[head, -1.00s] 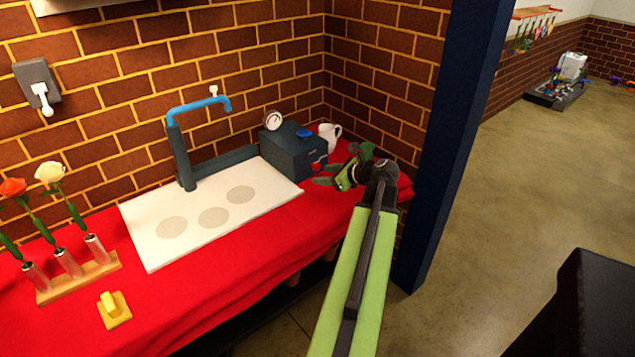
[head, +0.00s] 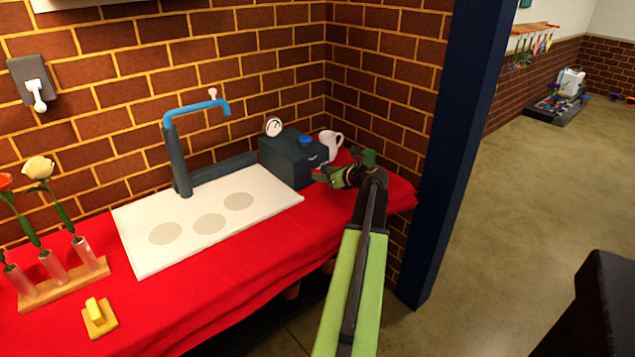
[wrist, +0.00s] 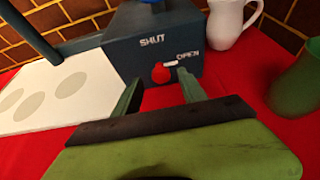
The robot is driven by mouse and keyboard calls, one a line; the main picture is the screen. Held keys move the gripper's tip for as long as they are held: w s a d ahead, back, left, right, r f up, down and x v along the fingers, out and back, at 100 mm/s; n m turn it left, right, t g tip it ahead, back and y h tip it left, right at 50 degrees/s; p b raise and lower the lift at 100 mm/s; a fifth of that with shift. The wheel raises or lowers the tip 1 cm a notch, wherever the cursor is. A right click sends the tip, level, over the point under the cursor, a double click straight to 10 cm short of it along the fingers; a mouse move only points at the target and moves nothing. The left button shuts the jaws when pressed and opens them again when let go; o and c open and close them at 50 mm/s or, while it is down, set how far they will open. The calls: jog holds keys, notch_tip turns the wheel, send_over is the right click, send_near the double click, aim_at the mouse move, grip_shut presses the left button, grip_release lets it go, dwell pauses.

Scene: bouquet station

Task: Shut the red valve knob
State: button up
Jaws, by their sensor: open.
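The red valve knob (wrist: 161,73) is on the front face of a dark blue-grey box (wrist: 135,48), below the words SHUT and OPEN. Its pale handle or pointer is turned toward OPEN, on the right. The box (head: 285,158) stands at the back right of the red-covered table in the head view, where my gripper hides most of the knob. My gripper (wrist: 160,92) is open and empty, its two fingers pointing at the box front with the knob between them in the picture. I cannot tell whether they touch it. In the head view my gripper (head: 322,176) is close to the box front.
A white jug (head: 331,143) stands right of the box. A blue tap (head: 197,108) rises behind a white board (head: 190,245). A flower rack (head: 60,287) and a yellow block (head: 98,317) are at left. A dark blue post (head: 450,150) is close on the right.

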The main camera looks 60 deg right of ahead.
aim_at(318, 172)
jog(key=x, duration=0.3)
jog(key=shift+w+b, duration=0.3)
jog(key=shift+b, duration=0.1)
